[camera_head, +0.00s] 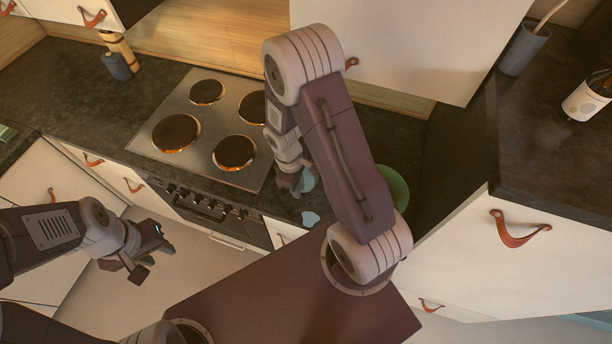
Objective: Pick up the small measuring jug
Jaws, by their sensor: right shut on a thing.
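A small pale blue vessel (308,181), which looks like the measuring jug, shows beside my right gripper (292,188) at the counter's front, right of the hob. My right gripper is shut on it. The gripper and arm hide much of the jug, so I cannot tell whether it touches the counter. My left gripper (148,262) is open and empty, low in front of the oven and above the floor.
A pale blue small item (311,218) lies near the counter's front edge. A green round dish (394,188) is partly behind my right arm. The hob (211,127) has several orange-glowing rings. A grey pot (525,47) and bottle (588,96) stand right.

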